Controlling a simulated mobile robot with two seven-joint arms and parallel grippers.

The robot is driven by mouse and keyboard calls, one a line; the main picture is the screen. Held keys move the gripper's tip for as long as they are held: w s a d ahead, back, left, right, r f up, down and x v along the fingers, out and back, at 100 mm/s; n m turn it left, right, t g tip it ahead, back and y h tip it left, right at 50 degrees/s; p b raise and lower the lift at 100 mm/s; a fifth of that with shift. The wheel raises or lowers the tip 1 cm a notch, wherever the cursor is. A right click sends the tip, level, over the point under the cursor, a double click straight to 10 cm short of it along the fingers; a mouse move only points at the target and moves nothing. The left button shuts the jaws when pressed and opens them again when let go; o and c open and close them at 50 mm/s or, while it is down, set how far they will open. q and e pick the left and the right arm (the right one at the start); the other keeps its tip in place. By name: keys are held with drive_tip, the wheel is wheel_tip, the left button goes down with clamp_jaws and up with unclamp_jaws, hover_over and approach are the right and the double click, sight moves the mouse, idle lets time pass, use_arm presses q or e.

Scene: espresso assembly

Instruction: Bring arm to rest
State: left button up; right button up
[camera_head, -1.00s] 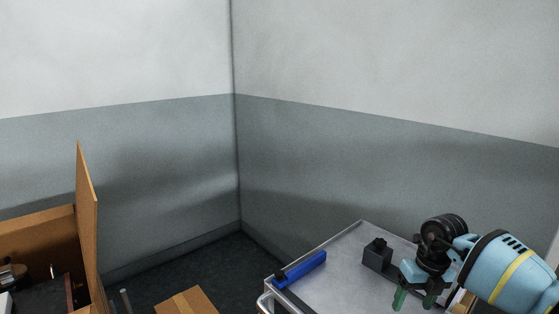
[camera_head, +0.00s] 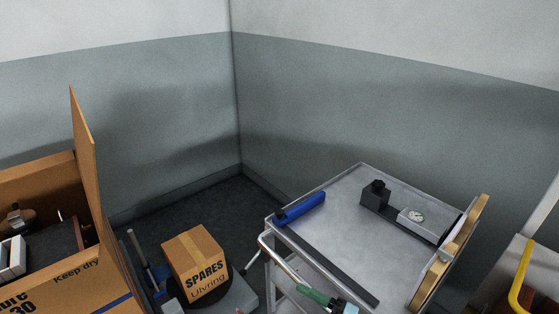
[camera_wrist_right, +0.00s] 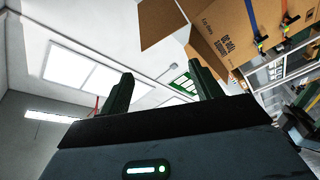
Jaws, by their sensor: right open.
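My right gripper shows in the right wrist view (camera_wrist_right: 160,70) with its two dark green fingers apart and nothing between them. The bright ceiling panels and cardboard boxes lie beyond the fingers. The rest of that arm is cut off by the frame. My left gripper is not in view.
On the cart lie a blue bar (camera_head: 300,208), a dark block (camera_head: 375,196) and a pale device with a round dial (camera_head: 418,219). A SPARES carton (camera_head: 197,263) stands left of the cart. A large open carton (camera_head: 60,287) is at far left. The cart's middle is bare.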

drive_tip(key=s+d+f+m+h, duration=0.7)
drive_tip(key=s+f+m, duration=0.2)
drive_tip(key=s+m, duration=0.1)
drive_tip(key=s+d+f+m+g+h, duration=0.1)
drive_tip(key=s+d+f+m+h, duration=0.6)
drive_tip(key=s+m, duration=0.4)
wheel_tip(320, 180, down, 3)
drive_tip(key=s+d, duration=0.1)
drive_tip(key=s, duration=0.1)
drive_tip(key=shift+s+d+r, duration=0.15)
drive_tip(key=shift+s+d, duration=0.1)
drive_tip(key=shift+s, duration=0.05)
